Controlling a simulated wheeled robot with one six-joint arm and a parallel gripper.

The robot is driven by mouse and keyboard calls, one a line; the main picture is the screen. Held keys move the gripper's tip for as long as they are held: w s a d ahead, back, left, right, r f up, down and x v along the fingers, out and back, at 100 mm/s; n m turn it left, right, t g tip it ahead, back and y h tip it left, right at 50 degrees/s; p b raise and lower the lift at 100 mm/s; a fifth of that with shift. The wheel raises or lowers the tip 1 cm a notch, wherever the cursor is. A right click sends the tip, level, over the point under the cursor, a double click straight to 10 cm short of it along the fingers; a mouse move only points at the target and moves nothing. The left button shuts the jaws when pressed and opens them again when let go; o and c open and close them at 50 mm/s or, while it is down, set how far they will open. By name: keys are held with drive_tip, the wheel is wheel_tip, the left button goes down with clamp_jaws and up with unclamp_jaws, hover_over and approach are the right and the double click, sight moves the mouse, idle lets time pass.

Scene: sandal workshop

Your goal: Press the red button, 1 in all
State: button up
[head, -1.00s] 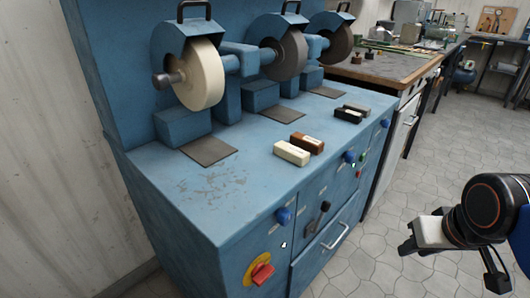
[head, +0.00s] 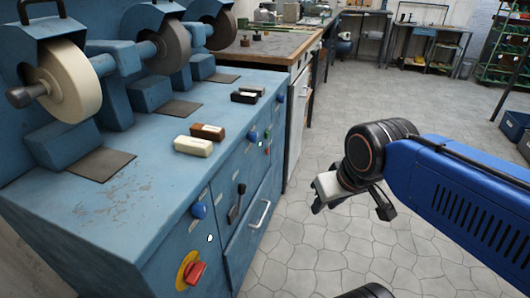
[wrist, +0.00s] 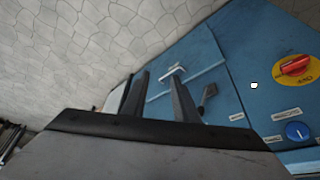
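A red switch handle (head: 194,273) sits on a round yellow plate on the front of the blue grinding bench (head: 150,230). It also shows at the right edge of the wrist view (wrist: 294,66). A small reddish spot (head: 266,150) shows farther along the front panel, beside a blue knob (head: 253,137); it is too small to tell whether it is a button. My gripper (wrist: 157,82) is open and empty, with a gap between its two dark fingers. It hangs over the floor, to the right of the bench and apart from it.
A blue knob (head: 198,210), a black lever (head: 237,203) and a drawer handle (head: 260,214) stick out of the bench front. Grinding wheels (head: 70,85) and small blocks (head: 194,146) are on top. The tiled floor (head: 300,250) beside the bench is clear.

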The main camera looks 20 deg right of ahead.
drive_tip(key=shift+c, duration=0.7)
clamp_jaws()
